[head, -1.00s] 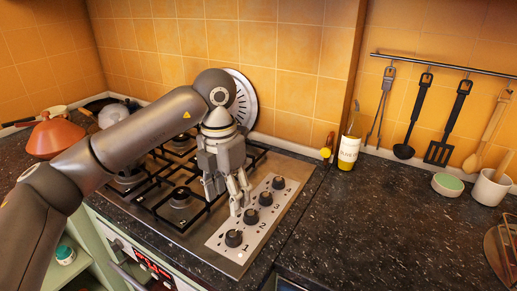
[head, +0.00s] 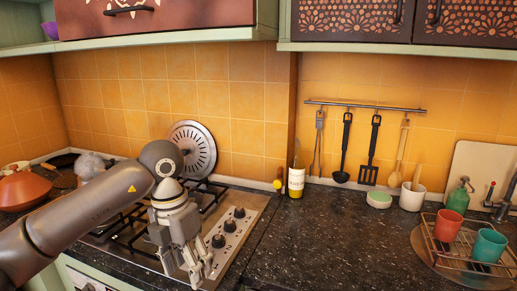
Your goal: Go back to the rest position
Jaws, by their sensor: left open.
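My left gripper (head: 190,268) is open and empty. It points down at the front of the gas stove, close to the panel of black knobs (head: 229,225), and hides part of that panel. Whether its fingers touch the stove cannot be told. My left arm (head: 80,215) reaches in from the left across the stove. My right gripper is not in view.
Black pan grates (head: 205,191) cover the stove; a round metal lid (head: 192,149) leans on the tiles. The dark counter (head: 330,240) is clear in the middle.

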